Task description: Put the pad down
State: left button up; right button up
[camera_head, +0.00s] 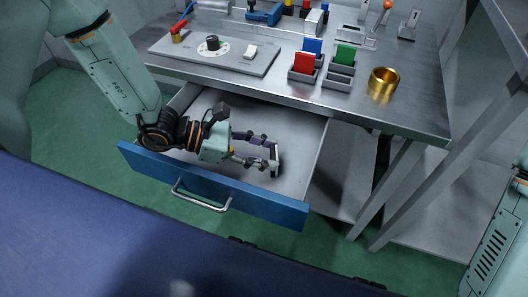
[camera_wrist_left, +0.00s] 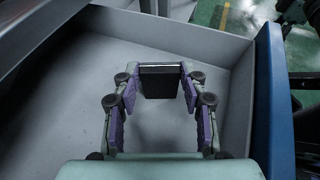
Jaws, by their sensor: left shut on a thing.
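The pad (camera_wrist_left: 160,84) is a small dark block in the left wrist view. My left gripper (camera_head: 272,158) is shut on it, with one finger on each side. In the head view the gripper reaches low into the open drawer (camera_head: 307,150), and the fingers largely hide the pad. I cannot tell whether the pad touches the drawer floor. The left wrist view shows bare drawer floor (camera_wrist_left: 60,120) around the fingers. My right gripper is out of view; only part of my right arm shows at the right edge.
The drawer has a blue front (camera_head: 260,206) with a metal handle (camera_head: 203,199). The steel bench top (camera_head: 415,108) above carries a grey board (camera_head: 180,54), red, blue and green blocks in holders, and a brass ring (camera_head: 383,84). No other object shows inside the drawer.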

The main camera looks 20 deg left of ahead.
pick_arm(q)
jog(key=shift+d+f, duration=0.1)
jog(key=o, duration=1.2)
jog(key=shift+r, duration=0.25)
jog(key=shift+p+v, duration=3.7)
jog(key=shift+v, duration=2.35)
jog(key=shift+f, duration=0.1)
